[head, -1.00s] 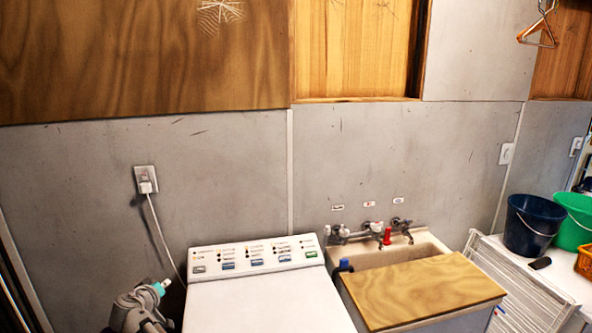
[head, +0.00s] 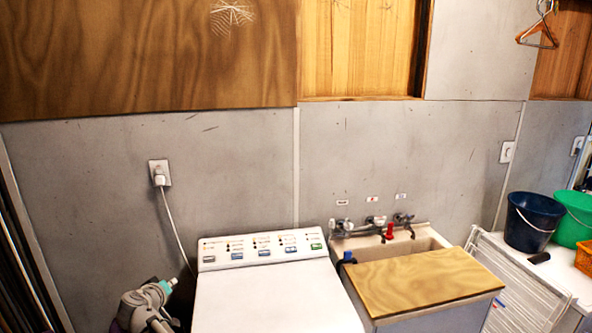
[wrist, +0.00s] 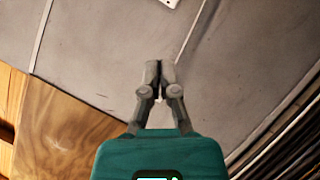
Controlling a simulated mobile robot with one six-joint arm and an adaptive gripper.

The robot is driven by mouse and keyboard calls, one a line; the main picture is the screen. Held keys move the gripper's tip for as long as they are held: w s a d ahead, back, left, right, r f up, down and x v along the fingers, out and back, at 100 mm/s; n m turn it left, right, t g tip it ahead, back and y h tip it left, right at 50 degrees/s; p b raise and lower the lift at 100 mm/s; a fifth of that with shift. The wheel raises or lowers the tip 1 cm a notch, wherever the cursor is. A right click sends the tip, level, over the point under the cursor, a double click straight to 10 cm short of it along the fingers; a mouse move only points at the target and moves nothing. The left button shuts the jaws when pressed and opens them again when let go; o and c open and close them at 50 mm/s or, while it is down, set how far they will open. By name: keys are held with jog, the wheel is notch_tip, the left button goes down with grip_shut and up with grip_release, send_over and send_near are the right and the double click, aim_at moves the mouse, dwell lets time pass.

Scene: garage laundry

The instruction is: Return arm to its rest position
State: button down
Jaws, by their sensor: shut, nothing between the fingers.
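My gripper (wrist: 159,72) shows in the wrist view, with its grey fingers closed together and nothing between them. Its teal body fills the bottom of that view. The fingers point toward the grey wall (wrist: 235,75) and touch nothing that I can see. My gripper and arm do not show clearly in the head view.
A white washing machine (head: 275,300) stands beside a sink (head: 372,253) partly covered by a wooden board (head: 425,282). A grey and teal appliance (head: 143,308) is left of the washer. Buckets (head: 530,222) stand at right. A wall outlet (head: 160,173) has a plugged-in cord.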

jog(key=d+f+m+g+h+b, duration=0.1)
jog(key=d+f+g, duration=0.1)
jog(key=d, duration=0.8)
jog(key=d+f+m+g+h+b, duration=0.1)
jog(key=d+f, duration=0.4)
jog(key=d, duration=0.5)
jog(key=d+f+m+g+h+b, duration=0.1)
jog(key=d+f+m+g+b, duration=0.1)
jog(key=d, duration=0.8)
jog(key=shift+w+f+g, duration=0.2)
jog(key=shift+f+g, duration=0.15)
jog(key=shift+f, duration=0.3)
jog(key=shift+w+f+g, duration=0.2)
jog(key=shift+f+g, duration=0.15)
jog(key=shift+f, duration=0.25)
jog(key=s+d+f+m+g+y+b, duration=0.1)
jog(key=s+d+f+g+y+b, duration=0.1)
jog(key=s+d+f, duration=0.3)
jog(key=s+d+f+m+g+y+b, duration=0.1)
jog(key=s+d+f+g+b, duration=0.2)
jog(key=s+d, duration=0.7)
jog(key=d+f+g, duration=0.1)
jog(key=d+g, duration=0.1)
jog(key=d, duration=0.5)
jog(key=shift+s+d+f+m+y+b, duration=0.3)
jog(key=shift+s+f+m+y+b, duration=0.05)
jog(key=shift+s+m+y, duration=0.05)
